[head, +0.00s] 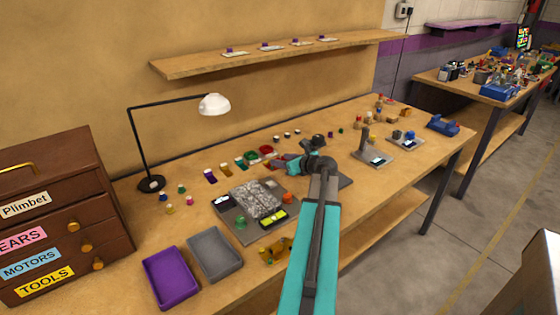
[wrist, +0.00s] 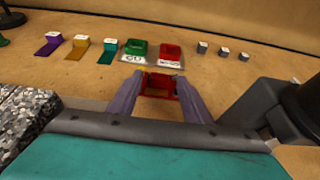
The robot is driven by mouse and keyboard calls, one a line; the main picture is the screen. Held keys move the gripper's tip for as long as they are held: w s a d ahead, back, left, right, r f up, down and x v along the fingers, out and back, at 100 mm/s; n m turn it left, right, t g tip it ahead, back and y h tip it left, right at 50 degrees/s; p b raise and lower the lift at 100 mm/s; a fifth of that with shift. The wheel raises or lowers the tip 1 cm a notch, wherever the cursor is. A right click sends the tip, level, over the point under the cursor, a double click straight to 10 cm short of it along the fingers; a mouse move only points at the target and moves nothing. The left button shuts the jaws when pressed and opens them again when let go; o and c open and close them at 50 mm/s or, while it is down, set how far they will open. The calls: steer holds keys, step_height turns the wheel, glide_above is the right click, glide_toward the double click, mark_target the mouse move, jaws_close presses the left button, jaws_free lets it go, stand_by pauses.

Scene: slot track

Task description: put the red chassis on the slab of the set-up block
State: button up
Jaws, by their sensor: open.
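The red chassis (wrist: 160,86), a small red frame, lies on the bench between my fingertips in the wrist view. My gripper (wrist: 161,80) is open, with one finger on each side of the chassis; I cannot tell whether they touch it. In the head view my gripper (head: 279,165) is low over the middle of the bench and mostly hides the chassis. I cannot identify the set-up block for certain. A grey block (wrist: 246,104) stands right of my gripper in the wrist view, beside a dark round part.
Green (wrist: 136,50) and red (wrist: 170,53) labelled trays lie just beyond my fingertips. Purple, yellow and teal pieces lie to the left, small grey blocks (wrist: 202,47) to the right. A grey board with a silver rough mass (head: 258,198) is at left. A lamp (head: 214,104) stands behind.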

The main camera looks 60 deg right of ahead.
steer(key=v, duration=0.9)
steer(key=shift+r, duration=0.1)
stand_by(0.5)
